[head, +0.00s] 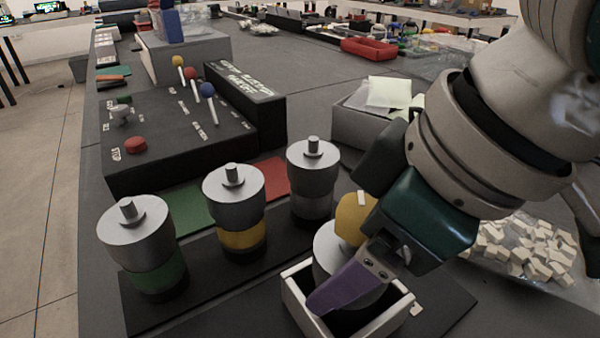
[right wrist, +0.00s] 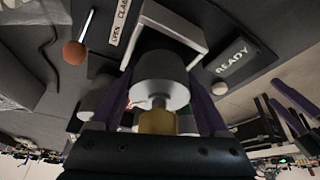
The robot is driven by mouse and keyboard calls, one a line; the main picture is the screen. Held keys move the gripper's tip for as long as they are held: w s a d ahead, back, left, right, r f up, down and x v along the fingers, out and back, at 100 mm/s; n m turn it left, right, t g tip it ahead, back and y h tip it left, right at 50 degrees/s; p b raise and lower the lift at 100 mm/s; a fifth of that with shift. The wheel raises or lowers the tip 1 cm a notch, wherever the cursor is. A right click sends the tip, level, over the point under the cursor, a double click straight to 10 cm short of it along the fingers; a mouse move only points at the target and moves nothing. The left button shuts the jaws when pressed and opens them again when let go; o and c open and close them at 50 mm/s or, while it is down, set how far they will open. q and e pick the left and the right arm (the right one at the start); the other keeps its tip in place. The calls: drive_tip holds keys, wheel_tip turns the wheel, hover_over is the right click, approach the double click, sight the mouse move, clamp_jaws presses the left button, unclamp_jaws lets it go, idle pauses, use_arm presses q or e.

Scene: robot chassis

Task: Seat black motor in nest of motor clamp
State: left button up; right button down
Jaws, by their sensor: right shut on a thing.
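My right gripper (head: 345,255) comes in from the right in the head view, with a purple finger in front. It is shut on a silver motor (head: 326,246), which also shows between the purple fingers in the right wrist view (right wrist: 161,80). The motor stands inside the white-walled nest of the clamp (head: 295,300); the nest's white bracket shows beyond it in the wrist view (right wrist: 168,22). The motor's band and lower end are hidden, so I cannot tell its band colour or whether it rests on the nest floor.
Motors with green (head: 140,240), yellow (head: 235,205) and grey-looking (head: 313,175) lower parts stand on a dark strip left of the nest. Behind is a black control box (head: 180,125) with ball-topped levers. A bag of white blocks (head: 530,250) lies right.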

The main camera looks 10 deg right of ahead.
drive_tip(key=shift+w+r, duration=0.1)
drive_tip(key=shift+r, duration=0.05)
unclamp_jaws()
drive_tip(key=shift+f, duration=0.2)
drive_tip(key=shift+r, duration=0.15)
drive_tip(key=p+v, duration=0.4)
drive_tip(key=v, duration=0.8)
